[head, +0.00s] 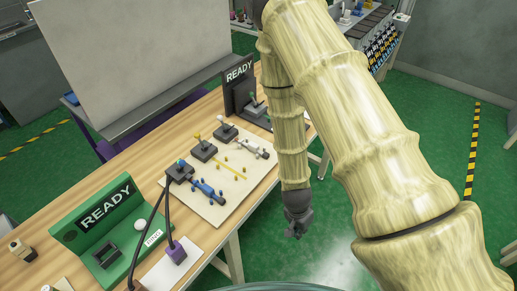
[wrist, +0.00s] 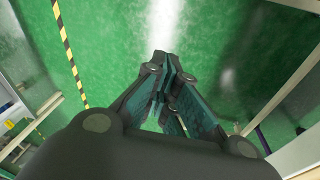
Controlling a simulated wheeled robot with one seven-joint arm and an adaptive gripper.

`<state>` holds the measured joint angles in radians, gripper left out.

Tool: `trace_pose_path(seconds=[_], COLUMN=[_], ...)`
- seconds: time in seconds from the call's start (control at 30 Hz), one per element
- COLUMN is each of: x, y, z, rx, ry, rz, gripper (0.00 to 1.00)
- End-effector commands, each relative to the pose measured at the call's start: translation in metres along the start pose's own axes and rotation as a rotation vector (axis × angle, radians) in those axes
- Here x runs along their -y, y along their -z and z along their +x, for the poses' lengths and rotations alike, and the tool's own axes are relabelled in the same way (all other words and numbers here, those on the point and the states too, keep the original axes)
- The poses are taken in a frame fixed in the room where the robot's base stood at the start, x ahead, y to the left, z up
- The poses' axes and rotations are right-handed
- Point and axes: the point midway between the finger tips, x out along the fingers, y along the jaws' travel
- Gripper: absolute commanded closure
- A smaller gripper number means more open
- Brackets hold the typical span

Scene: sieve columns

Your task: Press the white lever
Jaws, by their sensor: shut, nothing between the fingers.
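The white lever (head: 222,121) has a white knob and stands on a dark square base on the pale board (head: 205,208) on the workbench. It is the farthest of three levers in a row. The yellow lever (head: 197,137) is beside it, and the blue lever (head: 181,163) is nearest. My gripper (head: 298,232) hangs off the bench's right edge above the green floor, well away from the white lever. In the wrist view my gripper (wrist: 170,65) is shut and empty, with only floor beyond it. The levers do not show there.
A green READY console (head: 95,225) with a white knob and a purple plug (head: 176,252) on cables stands at the bench's near end. A dark READY unit (head: 238,98) stands at the far end. A large grey panel (head: 135,55) stands behind. The floor right of the bench is clear.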

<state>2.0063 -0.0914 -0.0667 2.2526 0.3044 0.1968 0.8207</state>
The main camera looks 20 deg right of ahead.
Motion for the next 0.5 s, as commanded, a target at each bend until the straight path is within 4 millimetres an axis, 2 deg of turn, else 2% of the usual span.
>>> trace_pose_path(seconds=[0.03,0.2,0.3,0.5], x=[-0.018,-0.062,-0.083,-0.109], y=[-0.013,-0.051,-0.073,-0.104], z=[0.013,0.041,0.051,0.057], rx=[0.009,0.031,0.041,0.05], ry=[0.0,0.043,0.08,0.15], rz=[-0.108,-0.491,-0.686,-0.942], gripper=[1.0,1.0,1.0,1.0])
